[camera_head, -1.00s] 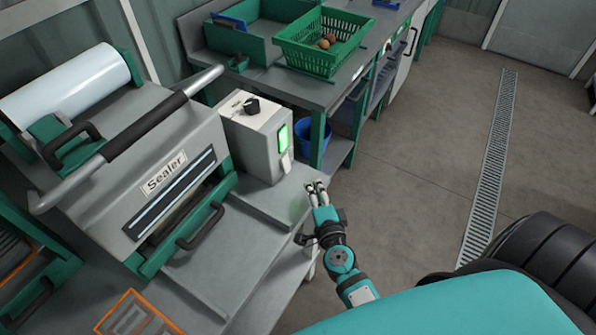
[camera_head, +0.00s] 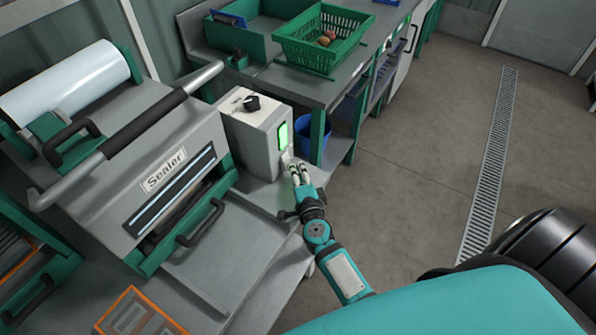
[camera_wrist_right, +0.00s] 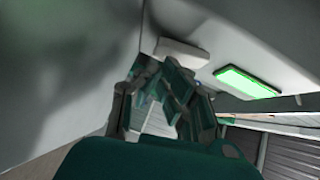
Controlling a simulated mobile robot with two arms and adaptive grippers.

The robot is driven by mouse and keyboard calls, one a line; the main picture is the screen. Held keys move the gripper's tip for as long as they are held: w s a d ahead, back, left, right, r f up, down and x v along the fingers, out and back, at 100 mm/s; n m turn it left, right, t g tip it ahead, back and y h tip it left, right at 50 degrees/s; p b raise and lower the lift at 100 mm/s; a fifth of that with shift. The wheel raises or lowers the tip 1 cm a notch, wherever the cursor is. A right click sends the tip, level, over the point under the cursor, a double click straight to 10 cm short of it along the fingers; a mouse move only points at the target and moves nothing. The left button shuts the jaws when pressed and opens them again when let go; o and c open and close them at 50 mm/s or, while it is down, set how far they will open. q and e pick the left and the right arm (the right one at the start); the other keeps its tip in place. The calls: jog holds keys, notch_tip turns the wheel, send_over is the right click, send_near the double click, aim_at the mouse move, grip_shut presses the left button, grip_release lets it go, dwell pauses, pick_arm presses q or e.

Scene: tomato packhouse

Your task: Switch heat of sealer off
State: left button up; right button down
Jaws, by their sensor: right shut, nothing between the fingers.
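The sealer (camera_head: 115,205) stands at the left with its handle bar up. Its grey control box (camera_head: 243,135) has a black knob (camera_head: 252,103) on top. A lit green indicator (camera_head: 283,135) is on its side face, and below it is a pale switch (camera_head: 285,158), partly hidden by my fingers. My right gripper (camera_head: 298,168) is shut and empty, with its fingertips close to the switch; I cannot tell if they touch. In the right wrist view the green light (camera_wrist_right: 248,84) glows and the pale switch (camera_wrist_right: 182,51) sits just beyond the fingers (camera_wrist_right: 165,85). My left gripper is not in view.
A bench behind holds a green basket (camera_head: 322,42) with a few tomatoes. A blue bucket (camera_head: 312,137) is below it. An orange-edged tray (camera_head: 130,312) is at the front left. The floor on the right is open, with a drain grate (camera_head: 490,165).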

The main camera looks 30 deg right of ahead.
jog(key=b, duration=0.1)
jog(key=f+b, duration=0.1)
jog(key=shift+w+a+f+m+t+b, duration=0.1)
jog(key=shift+w+f+m+t+b, duration=0.05)
jog(key=shift+w+m+t+b, duration=0.2)
jog(key=shift+r, duration=0.35)
jog(key=v, duration=1.2)
jog(key=shift+s+a+f, duration=0.1)
